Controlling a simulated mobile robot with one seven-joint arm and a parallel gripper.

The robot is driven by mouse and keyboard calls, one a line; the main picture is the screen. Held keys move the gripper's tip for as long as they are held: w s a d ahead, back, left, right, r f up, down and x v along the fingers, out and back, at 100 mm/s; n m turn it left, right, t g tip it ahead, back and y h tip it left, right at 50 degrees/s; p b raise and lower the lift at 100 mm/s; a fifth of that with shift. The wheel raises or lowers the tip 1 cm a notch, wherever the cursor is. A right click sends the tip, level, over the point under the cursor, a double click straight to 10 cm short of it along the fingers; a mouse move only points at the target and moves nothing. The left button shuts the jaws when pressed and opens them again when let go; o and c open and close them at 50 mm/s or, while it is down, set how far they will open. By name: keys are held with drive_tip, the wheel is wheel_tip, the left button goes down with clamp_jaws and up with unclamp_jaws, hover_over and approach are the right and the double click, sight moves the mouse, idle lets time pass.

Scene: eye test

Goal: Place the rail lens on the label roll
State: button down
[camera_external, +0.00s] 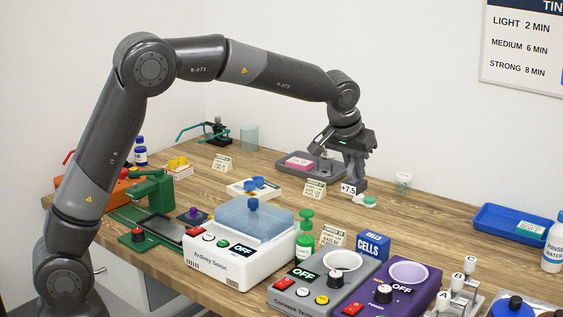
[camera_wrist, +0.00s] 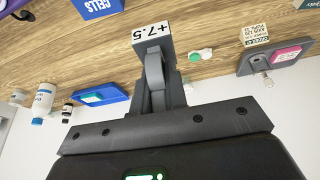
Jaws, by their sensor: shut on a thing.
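My gripper (camera_external: 356,174) hangs over the right middle of the wooden table and is shut on the rail lens (camera_external: 348,189). Its white tag reading +7.5 shows at the fingertips; most of the lens is hidden. In the wrist view the tag of the rail lens (camera_wrist: 151,31) sits at the end of my gripper (camera_wrist: 156,72). I cannot identify the label roll for certain. A small green and white item (camera_external: 369,201) lies just right of the held lens, and it also shows in the wrist view (camera_wrist: 200,55).
A grey tray (camera_external: 322,172) with a pink block stands behind my gripper. A blue tray (camera_external: 489,222) holding a green-labelled item is at right. A small blue CELLS box (camera_external: 372,246) and control units stand in front. Bare table lies between my gripper and the blue tray.

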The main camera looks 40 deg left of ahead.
drive_tip(key=s+a+r, duration=0.1)
drive_tip(key=s+a, duration=0.9)
drive_tip(key=a, duration=0.3)
drive_tip(key=shift+w+a+f, duration=1.15)
drive_tip(key=shift+a+f, duration=0.4)
drive_tip(key=shift+f, duration=0.25)
drive_tip(key=shift+w+a+f, duration=1.2)
drive_tip(key=shift+a+f, duration=0.35)
drive_tip(key=shift+f, duration=0.3)
drive_tip(key=shift+w+a+f, duration=1.15)
drive_tip(key=shift+a+f, duration=0.4)
drive_tip(key=shift+f, duration=0.25)
drive_tip(key=shift+f, duration=0.1)
drive_tip(key=c, duration=1.5)
unclamp_jaws()
drive_tip(key=shift+o, duration=0.2)
